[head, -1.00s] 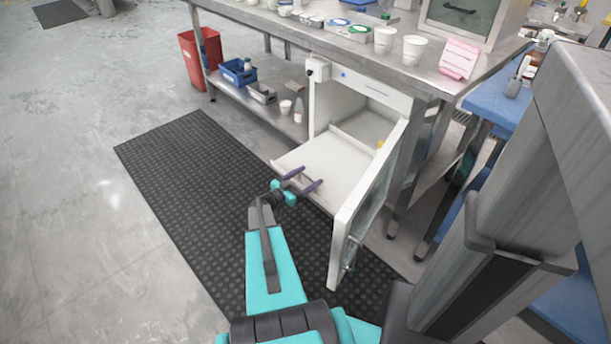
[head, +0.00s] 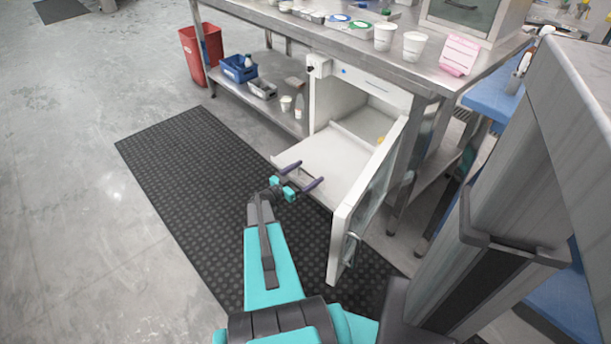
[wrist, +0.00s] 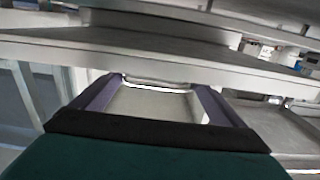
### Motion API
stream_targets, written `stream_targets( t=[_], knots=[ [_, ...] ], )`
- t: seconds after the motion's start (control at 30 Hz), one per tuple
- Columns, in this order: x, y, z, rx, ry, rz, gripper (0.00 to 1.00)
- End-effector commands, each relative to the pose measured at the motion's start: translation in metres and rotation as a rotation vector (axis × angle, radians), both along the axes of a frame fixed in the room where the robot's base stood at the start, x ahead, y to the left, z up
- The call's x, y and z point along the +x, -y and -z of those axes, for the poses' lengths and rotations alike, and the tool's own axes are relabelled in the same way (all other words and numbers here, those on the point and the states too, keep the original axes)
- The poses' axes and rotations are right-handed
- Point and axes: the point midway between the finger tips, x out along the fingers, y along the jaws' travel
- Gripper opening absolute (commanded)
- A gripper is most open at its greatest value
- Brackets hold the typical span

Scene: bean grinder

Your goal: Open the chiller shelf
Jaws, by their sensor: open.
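The white chiller (head: 362,75) is built in under the steel table, and its door (head: 367,205) stands wide open towards the front right. The white chiller shelf (head: 330,163) is pulled out of the body and extends forward past the opening. My gripper (head: 303,174) is at the shelf's front edge, with its two dark purple fingers spread apart. In the wrist view my gripper (wrist: 160,90) is open, and a pale flat surface with a slim bar across it shows between the fingers. I cannot tell whether the fingers touch the shelf.
A steel table (head: 400,72) above holds cups and a pink notepad (head: 459,55). A red bin (head: 201,55) and a blue crate (head: 239,70) are at the left. The dark mat (head: 190,170) is clear left of my arm.

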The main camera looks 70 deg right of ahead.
Motion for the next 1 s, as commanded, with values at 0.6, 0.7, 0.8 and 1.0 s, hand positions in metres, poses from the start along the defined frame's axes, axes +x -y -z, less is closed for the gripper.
stream_targets(
  t=[0.6, 0.7, 0.8, 1.0],
  knots=[
    [0.036, -0.066, -0.002, 0.000, 0.000, -0.003, 0.93],
    [0.043, -0.079, -0.001, 0.000, 0.001, -0.003, 0.93],
    [0.050, -0.092, -0.001, 0.000, 0.000, -0.003, 0.93],
    [0.061, -0.111, 0.000, 0.000, 0.000, -0.002, 0.93]
  ],
)
